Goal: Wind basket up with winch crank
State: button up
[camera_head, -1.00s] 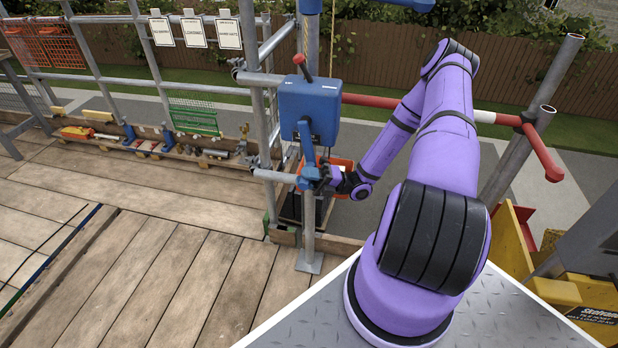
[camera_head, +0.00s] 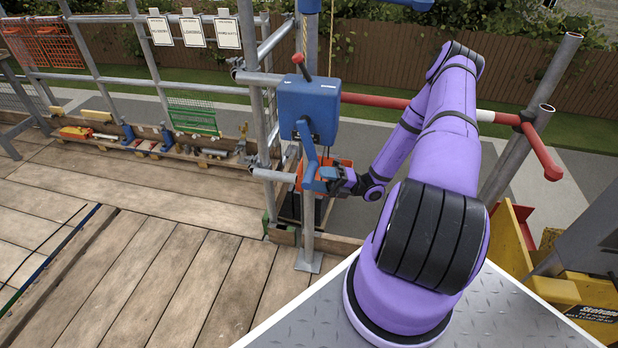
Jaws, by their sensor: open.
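The blue winch (camera_head: 309,105) is mounted on an upright steel post, with a red-tipped lever on top. Its blue crank (camera_head: 309,150) hangs down from the front, with its lower end at the right. My gripper (camera_head: 332,181) is open at the crank's lower end, coming in from the right. The jaws are small and dark here, and I cannot tell whether they touch or surround the handle. The orange basket (camera_head: 341,168) is low behind the post, partly hidden by the crank, the post and my gripper. A rope (camera_head: 305,35) runs above the winch.
Scaffold tubes (camera_head: 262,110) stand close left of the winch. A red-and-white bar (camera_head: 380,101) crosses behind my arm. Tools and a green mesh crate (camera_head: 193,115) line the deck's far edge. A yellow machine (camera_head: 590,305) stands at right.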

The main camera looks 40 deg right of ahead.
jog(key=shift+v, duration=2.8)
